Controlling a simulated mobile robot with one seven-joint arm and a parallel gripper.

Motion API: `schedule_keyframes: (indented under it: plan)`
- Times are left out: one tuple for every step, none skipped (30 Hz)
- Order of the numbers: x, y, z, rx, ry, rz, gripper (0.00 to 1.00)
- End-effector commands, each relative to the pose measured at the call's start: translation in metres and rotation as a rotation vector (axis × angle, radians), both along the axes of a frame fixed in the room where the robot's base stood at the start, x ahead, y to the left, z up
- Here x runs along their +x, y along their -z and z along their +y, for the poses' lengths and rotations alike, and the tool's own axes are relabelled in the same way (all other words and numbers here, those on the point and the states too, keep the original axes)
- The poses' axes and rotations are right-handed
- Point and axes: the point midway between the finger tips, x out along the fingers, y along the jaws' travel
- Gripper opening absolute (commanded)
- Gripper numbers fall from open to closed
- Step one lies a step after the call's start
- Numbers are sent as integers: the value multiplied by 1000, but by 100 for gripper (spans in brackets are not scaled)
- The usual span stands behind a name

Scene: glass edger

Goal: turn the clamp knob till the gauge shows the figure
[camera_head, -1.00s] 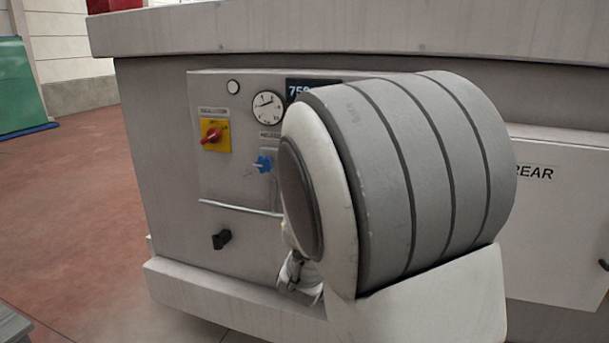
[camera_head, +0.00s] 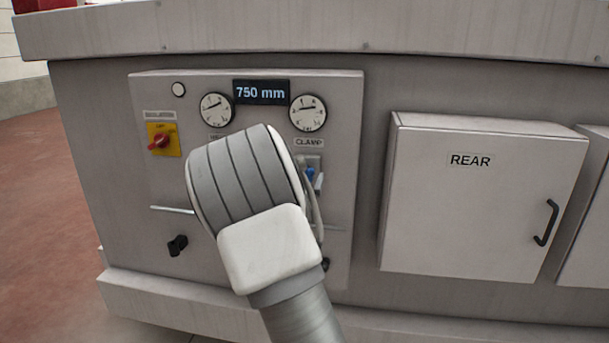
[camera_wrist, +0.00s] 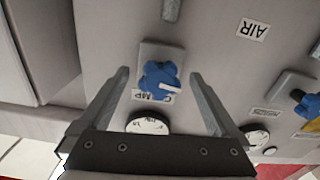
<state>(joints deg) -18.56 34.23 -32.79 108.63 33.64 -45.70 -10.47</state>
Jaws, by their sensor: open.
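The clamp knob (camera_head: 310,175) is a blue star-shaped knob on a small grey plate, below the CLAMP label; my wrist partly covers this area in the head view. The clamp gauge (camera_head: 308,112) is a round white dial above the label. Its needle lies roughly level, but its figures are too small to read. In the wrist view, the clamp knob (camera_wrist: 160,80) appears between my open gripper's fingers (camera_wrist: 159,73), with no clear contact visible. The lower part of the clamp gauge (camera_wrist: 148,124) is cut off by the gripper body.
A display (camera_head: 262,92) reads 750 mm. A second gauge (camera_head: 216,109) and a red switch on a yellow plate (camera_head: 162,140) are to the left. Another blue knob (camera_wrist: 306,103) shows at the wrist view's right. The REAR cabinet (camera_head: 480,200) stands to the right.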

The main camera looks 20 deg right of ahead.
Motion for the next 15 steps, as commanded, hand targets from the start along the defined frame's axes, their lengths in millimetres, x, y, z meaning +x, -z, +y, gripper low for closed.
schedule_keyframes:
  plan:
    - [5, -1, -3, -1, 1, 0, 98]
    - [7, -1, -5, -1, 1, 0, 98]
    - [9, 0, -7, -1, 1, 0, 98]
    - [11, 0, -7, -1, 0, 1, 98]
    - [12, 0, -8, 0, 0, 1, 98]
    - [13, 0, -9, 0, 0, 1, 98]
    - [13, 0, -9, 0, -1, 1, 98]
    - [14, 0, -9, 0, -1, 1, 98]
    - [14, 0, -9, 0, -1, 1, 98]
    - [14, 1, -9, 0, -1, 1, 98]
    - [14, 0, -9, 1, -1, 1, 98]
    - [14, 0, -9, 1, -1, 1, 98]
    - [14, 0, -9, 1, -1, 1, 98]
    - [14, 0, -9, 1, -1, 1, 98]
    - [14, 0, -9, 1, -1, 1, 98]
